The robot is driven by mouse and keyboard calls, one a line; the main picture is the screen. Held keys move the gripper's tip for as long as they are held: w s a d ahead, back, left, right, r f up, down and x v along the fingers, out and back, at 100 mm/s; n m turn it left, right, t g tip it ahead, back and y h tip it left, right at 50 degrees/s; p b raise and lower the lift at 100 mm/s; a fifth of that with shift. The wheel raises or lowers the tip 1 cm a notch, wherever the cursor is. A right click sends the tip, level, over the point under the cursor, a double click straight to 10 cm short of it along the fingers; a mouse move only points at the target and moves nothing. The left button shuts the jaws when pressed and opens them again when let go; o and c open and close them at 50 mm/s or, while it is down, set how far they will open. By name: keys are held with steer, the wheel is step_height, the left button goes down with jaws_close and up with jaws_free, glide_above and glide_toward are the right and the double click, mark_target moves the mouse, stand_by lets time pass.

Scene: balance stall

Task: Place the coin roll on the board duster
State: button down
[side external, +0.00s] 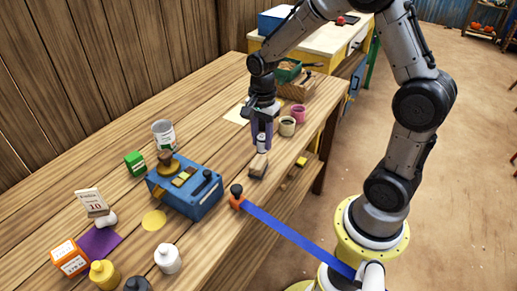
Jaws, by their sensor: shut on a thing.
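My gripper (262,128) points straight down over the right part of the wooden bench. It is shut on a small pale upright cylinder, which looks like the coin roll (262,144); the fingers hide part of it. A small brown block, which looks like the board duster (258,167), lies on the bench just below and slightly left of the roll in the picture. The roll seems to be just above or behind the block; from this view I cannot tell whether they touch.
A blue balance box (186,188) stands left of the block, and an orange and black item (237,196) sits near the bench edge. A cream cup (287,126) and a pink cup (298,113) stand close right of my gripper. A tin (163,134) stands farther left.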

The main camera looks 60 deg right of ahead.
mark_target(259, 150)
steer(key=shift+w+d+f, duration=0.1)
steer(key=shift+w+f, duration=0.35)
steer(key=shift+f, duration=0.05)
steer(key=shift+w+f, duration=0.2)
steer(key=shift+f, duration=1.55)
steer(key=shift+f, duration=0.1)
steer(key=c, duration=0.5)
jaws_free()
steer(key=shift+f, duration=0.1)
steer(key=shift+c, duration=0.2)
